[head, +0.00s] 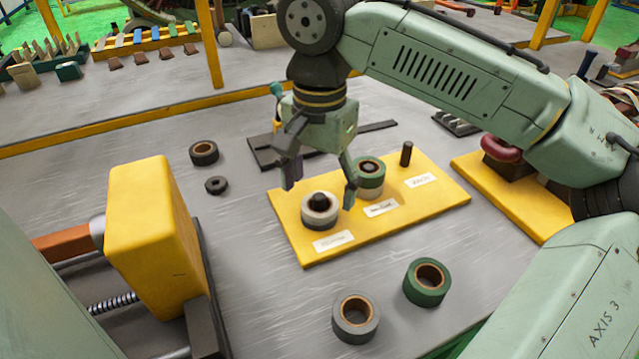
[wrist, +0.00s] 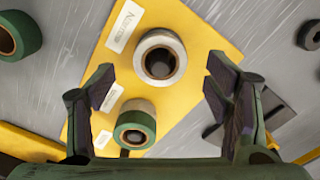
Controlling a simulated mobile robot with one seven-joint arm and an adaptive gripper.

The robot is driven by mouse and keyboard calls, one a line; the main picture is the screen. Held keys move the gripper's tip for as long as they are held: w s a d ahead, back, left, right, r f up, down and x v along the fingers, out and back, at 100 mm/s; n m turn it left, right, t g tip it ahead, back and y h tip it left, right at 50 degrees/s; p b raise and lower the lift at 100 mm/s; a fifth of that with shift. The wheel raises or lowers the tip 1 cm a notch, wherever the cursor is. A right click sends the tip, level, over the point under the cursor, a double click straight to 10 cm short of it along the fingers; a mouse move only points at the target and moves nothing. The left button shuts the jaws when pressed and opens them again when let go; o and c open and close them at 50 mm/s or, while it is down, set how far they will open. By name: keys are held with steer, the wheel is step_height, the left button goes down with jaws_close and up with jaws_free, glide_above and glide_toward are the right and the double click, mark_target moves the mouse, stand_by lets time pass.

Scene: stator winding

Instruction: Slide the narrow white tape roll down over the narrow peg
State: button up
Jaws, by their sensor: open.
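The white tape roll (head: 308,213) sits around the peg (head: 319,201) at the left end of the yellow board (head: 420,196). A darker band shows under it. In the wrist view the white roll (wrist: 176,45) rings the dark peg top (wrist: 160,63), near a label (wrist: 124,25) that seems to read "Narrow". My gripper (head: 319,188) is open above the board, its fingers apart and empty. The roll lies below and between them in the head view. In the wrist view my gripper (wrist: 162,88) has a finger on each side, with nothing between them held.
A green and pale roll stack (head: 370,182) stands on the middle peg, close to my right finger. The right peg (head: 406,154) is bare. Loose green (head: 427,292) and grey (head: 343,329) rolls lie in front. A yellow block (head: 150,240) stands at left.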

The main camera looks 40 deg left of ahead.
step_height(320, 180, up, 12)
steer(key=shift+f, duration=0.25)
stand_by(0.7)
